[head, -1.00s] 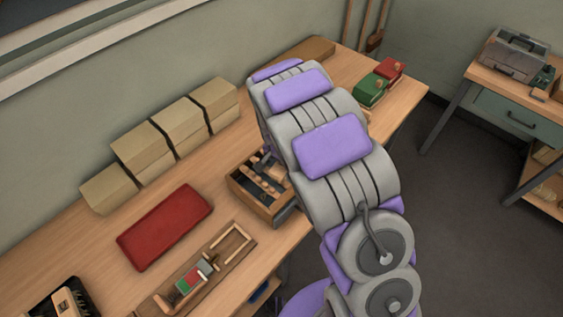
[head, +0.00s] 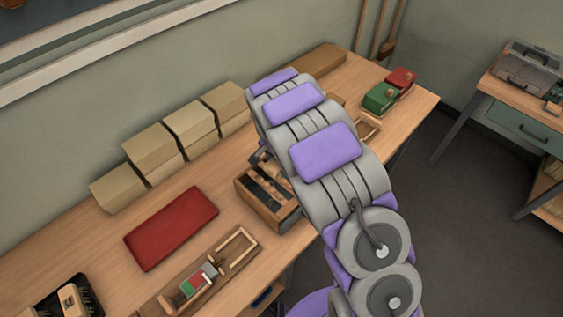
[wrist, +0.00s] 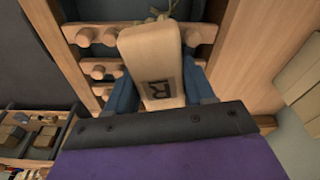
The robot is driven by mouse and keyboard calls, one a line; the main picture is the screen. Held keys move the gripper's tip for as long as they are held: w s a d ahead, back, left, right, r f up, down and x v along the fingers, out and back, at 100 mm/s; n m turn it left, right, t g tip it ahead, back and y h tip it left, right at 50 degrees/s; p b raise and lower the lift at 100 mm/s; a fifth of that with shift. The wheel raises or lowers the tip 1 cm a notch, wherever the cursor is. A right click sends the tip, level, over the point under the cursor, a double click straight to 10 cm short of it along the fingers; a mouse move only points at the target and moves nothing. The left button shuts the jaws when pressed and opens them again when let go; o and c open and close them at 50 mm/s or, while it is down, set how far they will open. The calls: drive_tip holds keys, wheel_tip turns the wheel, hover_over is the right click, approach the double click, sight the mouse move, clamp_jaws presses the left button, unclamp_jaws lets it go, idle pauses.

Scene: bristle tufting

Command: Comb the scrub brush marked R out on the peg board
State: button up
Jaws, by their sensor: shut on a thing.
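The scrub brush (wrist: 152,50) is a pale wooden block with a dark R on its face. In the wrist view my gripper (wrist: 158,88) is shut on it, with a blue finger on each side. The peg board (wrist: 57,45) lies beyond the brush, a wooden frame with rows of round pegs. The brush overlaps the pegs in this view; I cannot tell whether its bristles touch them, as its underside is hidden. In the head view my arm hides the gripper and the brush.
A wooden box with compartments (head: 262,212) stands left of my arm. A red mat (head: 170,228) and a tray with a red-green card (head: 222,268) lie further left. Cardboard boxes (head: 150,150) line the wall. Green (head: 380,97) and red (head: 402,78) blocks stand at the far right.

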drive_tip(key=shift+w+a, duration=0.65)
drive_tip(key=shift+s+d+r, duration=0.1)
drive_tip(key=shift+s+d, duration=2.75)
drive_tip(key=shift+s, duration=0.05)
drive_tip(key=shift+w+a+p, duration=0.5)
drive_tip(key=shift+w+a, duration=1.1)
drive_tip(key=shift+w+a+f, duration=0.2)
drive_tip(key=shift+w+a, duration=1)
drive_tip(key=shift+w, duration=0.05)
drive_tip(key=shift+a+r, duration=0.15)
drive_tip(key=shift+r, duration=0.85)
drive_tip(key=shift+r+p, duration=0.6)
drive_tip(key=shift+r, duration=1.4)
